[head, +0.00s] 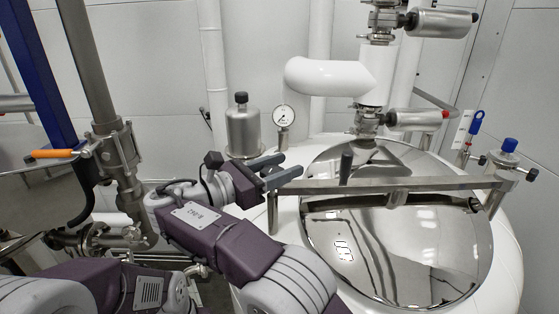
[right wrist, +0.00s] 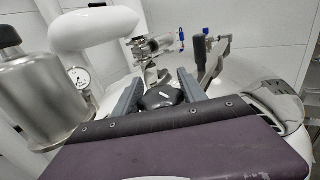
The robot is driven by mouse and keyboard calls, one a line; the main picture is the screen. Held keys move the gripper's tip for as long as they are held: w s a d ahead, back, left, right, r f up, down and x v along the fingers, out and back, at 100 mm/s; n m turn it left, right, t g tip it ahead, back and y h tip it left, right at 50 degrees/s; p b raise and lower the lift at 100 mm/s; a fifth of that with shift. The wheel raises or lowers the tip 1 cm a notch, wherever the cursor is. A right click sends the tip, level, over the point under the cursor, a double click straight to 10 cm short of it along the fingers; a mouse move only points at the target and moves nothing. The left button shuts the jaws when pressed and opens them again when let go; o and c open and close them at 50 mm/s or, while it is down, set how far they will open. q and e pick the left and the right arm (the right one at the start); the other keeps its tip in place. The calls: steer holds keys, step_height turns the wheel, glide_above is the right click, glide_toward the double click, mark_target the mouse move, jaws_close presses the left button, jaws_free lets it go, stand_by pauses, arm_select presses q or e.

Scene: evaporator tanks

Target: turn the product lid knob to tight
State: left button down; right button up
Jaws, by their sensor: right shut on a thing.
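The product lid (head: 430,240) is a large round mirror-polished cover on the white tank, with a flat metal bar (head: 410,184) across it. My right gripper (head: 282,170) is at the left end of this bar, above a short upright metal post (head: 272,212). In the right wrist view, the two grey fingers of my right gripper (right wrist: 158,84) stand either side of a dark rounded knob (right wrist: 160,98) with a small light mark. The gripper is shut on this knob. The fingers mostly hide the knob in the head view. My left gripper is out of view.
A steel canister (head: 242,130) and a pressure gauge (head: 284,116) stand behind my gripper. A blue-topped fitting (head: 509,147) is at the far right. Pipes and an orange-handled valve (head: 54,153) stand at left.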

steer(key=shift+d+r+g, duration=0.1)
steer(key=shift+g, duration=0.2)
steer(key=o, duration=1.3)
steer(key=shift+o, duration=0.2)
steer(key=shift+w+d, duration=0.15)
steer(key=shift+d, duration=0.1)
